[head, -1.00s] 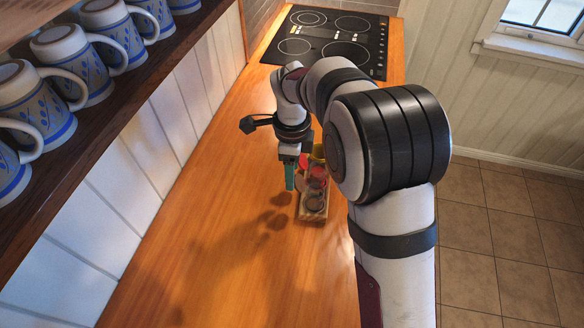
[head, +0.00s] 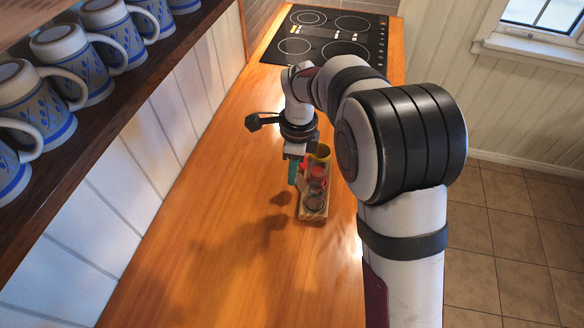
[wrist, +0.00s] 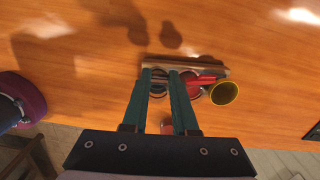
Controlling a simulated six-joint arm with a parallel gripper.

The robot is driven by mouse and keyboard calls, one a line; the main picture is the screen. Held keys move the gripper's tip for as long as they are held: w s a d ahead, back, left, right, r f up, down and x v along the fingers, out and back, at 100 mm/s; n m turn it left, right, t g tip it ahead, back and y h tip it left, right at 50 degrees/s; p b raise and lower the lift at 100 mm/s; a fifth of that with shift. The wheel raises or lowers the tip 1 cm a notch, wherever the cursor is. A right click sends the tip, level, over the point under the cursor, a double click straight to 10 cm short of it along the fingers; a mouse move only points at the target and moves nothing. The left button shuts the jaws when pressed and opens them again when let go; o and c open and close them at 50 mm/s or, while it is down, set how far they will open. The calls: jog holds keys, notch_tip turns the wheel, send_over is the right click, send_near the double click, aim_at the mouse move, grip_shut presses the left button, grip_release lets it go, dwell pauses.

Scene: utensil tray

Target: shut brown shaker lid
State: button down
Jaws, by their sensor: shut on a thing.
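A small wooden rack (head: 313,215) on the counter holds a row of shakers. The brown shaker (head: 315,201), with a dark round top, is at the near end. My gripper (head: 292,175) points down at the rack's left side, its teal fingers close together. In the wrist view the fingers (wrist: 160,72) reach over the brown shaker (wrist: 158,88) with a narrow gap between them. They are shut on the brown shaker lid, which the fingers mostly hide. I cannot tell the lid's exact angle.
A red shaker (head: 317,171) and a yellow shaker (head: 320,152) stand behind the brown one; the yellow also shows in the wrist view (wrist: 225,93). A cooktop (head: 330,40) lies at the far end. Mugs (head: 65,55) line the left shelf. The near counter is clear.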

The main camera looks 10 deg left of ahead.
aim_at(300, 182)
jog(key=d+y, duration=0.1)
jog(key=y, duration=0.1)
jog(key=d+y, duration=0.1)
jog(key=shift+w+d+r+y, duration=0.15)
jog(key=shift+d+r+y, duration=0.15)
jog(key=shift+y, duration=0.1)
jog(key=d+y, duration=0.2)
jog(key=y, duration=0.2)
jog(key=shift+w+d+f+g+y, duration=0.1)
jog(key=shift+d+f+g+y, duration=0.2)
jog(key=shift+d+g, duration=0.1)
jog(key=shift+w+d+f+g+y, duration=0.15)
jog(key=shift+d+f+y, duration=0.4)
jog(key=shift+y, duration=0.8)
jog(key=shift+d+f+g+y, duration=0.2)
jog(key=shift+d+f+y, duration=0.35)
jog(key=shift+y, duration=0.75)
jog(key=shift+w+d+f+g+y, duration=0.15)
jog(key=shift+d+f+y, duration=0.4)
jog(key=shift+y, duration=0.8)
jog(key=shift+s+d+r, duration=0.1)
jog(key=shift+d, duration=0.05)
